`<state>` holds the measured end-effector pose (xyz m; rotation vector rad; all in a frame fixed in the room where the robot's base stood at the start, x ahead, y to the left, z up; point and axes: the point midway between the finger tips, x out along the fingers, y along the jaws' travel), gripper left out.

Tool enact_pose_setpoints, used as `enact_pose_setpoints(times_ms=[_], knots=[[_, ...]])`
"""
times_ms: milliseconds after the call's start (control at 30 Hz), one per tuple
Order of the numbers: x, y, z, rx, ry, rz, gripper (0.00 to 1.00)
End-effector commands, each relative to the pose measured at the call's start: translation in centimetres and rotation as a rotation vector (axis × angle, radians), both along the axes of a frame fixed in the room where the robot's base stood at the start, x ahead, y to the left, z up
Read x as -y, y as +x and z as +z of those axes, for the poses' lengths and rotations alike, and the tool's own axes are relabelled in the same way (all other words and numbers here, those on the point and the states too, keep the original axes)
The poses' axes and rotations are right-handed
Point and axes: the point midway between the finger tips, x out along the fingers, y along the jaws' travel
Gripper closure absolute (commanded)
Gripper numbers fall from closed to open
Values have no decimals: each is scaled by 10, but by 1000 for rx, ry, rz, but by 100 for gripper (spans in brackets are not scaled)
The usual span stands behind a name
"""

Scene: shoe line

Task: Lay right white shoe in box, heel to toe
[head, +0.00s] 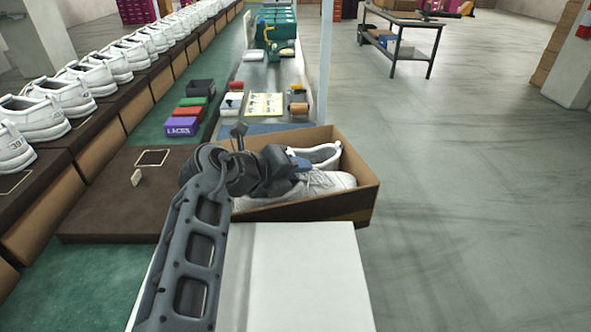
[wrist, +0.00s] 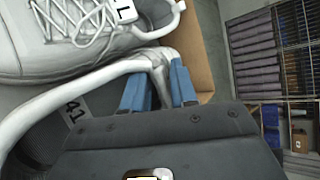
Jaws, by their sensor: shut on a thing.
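The open brown shoe box (head: 360,207) holds two white shoes lying side by side. The near shoe (head: 335,181) has its toe to the right. The far shoe (head: 322,153) shows its opening, with the rest behind my gripper (head: 303,166). In the wrist view, the blue fingers of my gripper (wrist: 158,88) are shut on the rim of a white shoe (wrist: 95,82) with 41 marked inside. A laced white shoe (wrist: 55,50) lies beside it. My arm hides the left part of the box, so I cannot surely tell which shoe is held.
A white tabletop (head: 300,275) is clear in front of the box. White shoes line the rack at left (head: 75,95). Small boxes (head: 183,125) stand behind. The floor at right is open.

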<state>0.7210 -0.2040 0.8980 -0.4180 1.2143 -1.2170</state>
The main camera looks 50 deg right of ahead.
Motion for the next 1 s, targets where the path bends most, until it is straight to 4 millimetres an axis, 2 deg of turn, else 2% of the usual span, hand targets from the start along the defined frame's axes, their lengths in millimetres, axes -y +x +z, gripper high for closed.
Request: enact_pose_setpoints(times_ms=[433,467,700,733,1000], knots=[[0,0,-7,0,-2,0,100],[0,0,-8,0,-1,0,72],[0,0,-6,0,-1,0,49],[0,0,-6,0,-1,0,46],[0,0,-5,1,-1,-1,46]])
